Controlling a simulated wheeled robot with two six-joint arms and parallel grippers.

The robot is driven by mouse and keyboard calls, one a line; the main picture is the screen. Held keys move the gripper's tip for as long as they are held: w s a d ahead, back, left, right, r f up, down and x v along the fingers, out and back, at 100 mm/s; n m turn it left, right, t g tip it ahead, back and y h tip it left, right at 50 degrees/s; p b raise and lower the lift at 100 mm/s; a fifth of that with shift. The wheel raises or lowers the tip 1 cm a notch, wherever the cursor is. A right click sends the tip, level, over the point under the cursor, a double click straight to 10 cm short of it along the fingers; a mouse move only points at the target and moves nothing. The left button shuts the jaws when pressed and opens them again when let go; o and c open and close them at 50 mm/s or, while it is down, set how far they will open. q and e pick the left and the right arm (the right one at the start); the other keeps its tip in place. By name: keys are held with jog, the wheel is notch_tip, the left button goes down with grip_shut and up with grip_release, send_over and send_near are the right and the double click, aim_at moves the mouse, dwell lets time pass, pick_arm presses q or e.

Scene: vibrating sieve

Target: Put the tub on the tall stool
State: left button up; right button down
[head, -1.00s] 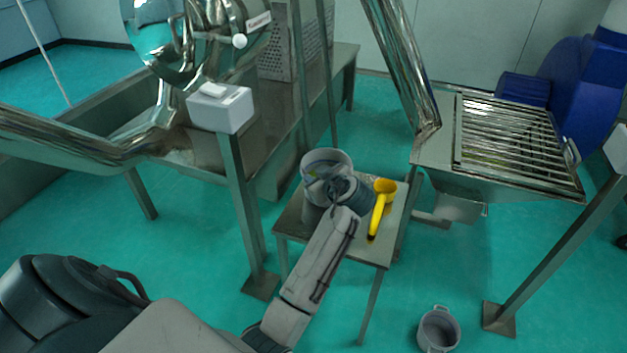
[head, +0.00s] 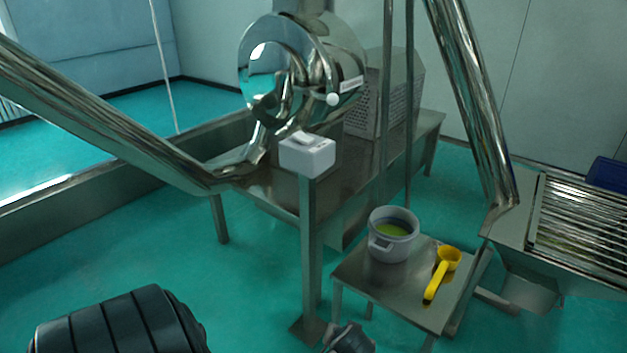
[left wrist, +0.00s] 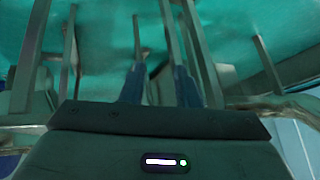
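A grey tub (head: 391,239) with yellow-green material inside stands upright on a steel stool (head: 375,287), near its back left corner. A small handle shows on the tub's near side. My left gripper (left wrist: 160,88) is open in the left wrist view, its two dark fingers apart with nothing held between them. My right gripper is not in view.
A yellow scoop (head: 442,274) lies on the stool right of the tub. A steel post with a white box (head: 307,152) stands to the left. A long steel bench (head: 340,185) is behind, and a sieve deck (head: 580,222) is at right.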

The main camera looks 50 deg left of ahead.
pick_arm(q)
jog(key=s+d+f+m+g+h, duration=0.1)
jog(key=s+d+f+m+h, duration=0.1)
jog(key=s, duration=0.6)
jog(key=s+d+f+m+g+h, duration=0.1)
jog(key=s+d+f+m+h, duration=0.1)
jog(key=s, duration=0.6)
jog(key=shift+s+d+f+m, duration=0.35)
jog(key=shift+d+f+m, duration=0.25)
jog(key=shift+m, duration=0.4)
jog(key=shift+d+r, duration=0.1)
